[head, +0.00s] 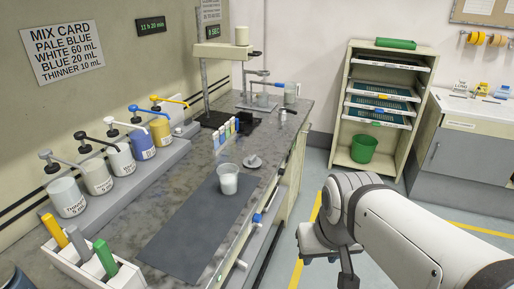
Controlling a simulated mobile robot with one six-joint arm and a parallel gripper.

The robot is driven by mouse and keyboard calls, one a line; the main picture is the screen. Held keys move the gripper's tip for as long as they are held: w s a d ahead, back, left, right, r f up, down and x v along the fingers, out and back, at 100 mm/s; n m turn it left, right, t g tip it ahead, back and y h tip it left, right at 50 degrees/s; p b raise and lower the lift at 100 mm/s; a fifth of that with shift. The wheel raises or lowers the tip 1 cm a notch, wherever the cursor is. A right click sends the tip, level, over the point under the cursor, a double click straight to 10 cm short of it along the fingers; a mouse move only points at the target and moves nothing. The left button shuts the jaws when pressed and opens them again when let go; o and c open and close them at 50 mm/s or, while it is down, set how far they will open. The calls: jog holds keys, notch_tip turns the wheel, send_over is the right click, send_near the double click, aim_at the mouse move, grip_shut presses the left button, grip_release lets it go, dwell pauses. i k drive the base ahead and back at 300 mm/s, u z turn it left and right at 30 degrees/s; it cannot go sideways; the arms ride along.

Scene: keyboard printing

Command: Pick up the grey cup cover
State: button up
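The grey cup cover (253,161) is a small round lid with a raised middle. It lies on the stained grey counter (205,180), just behind and to the right of a clear cup (228,180) with pale liquid, apart from it. My gripper (328,262) hangs over the floor to the right of the counter, well away from the cover. Its fingers are partly hidden by my arm, and I cannot tell how far apart they are. Nothing shows held in it.
A dark mat (185,240) lies under the cup. Pump bottles (120,160) line the wall ledge at left. A small rack of coloured vials (224,137) stands behind the cover, with a tall stand (205,85) beyond. A shelf unit (342,130) stands at the back right.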

aim_at(253, 162)
jog(key=z, duration=1.5)
jog(key=i, duration=2)
jog(key=u, duration=1.15)
jog(key=k, duration=0.1)
jog(key=u, duration=1.8)
jog(key=i, duration=1)
jog(key=u, duration=0.05)
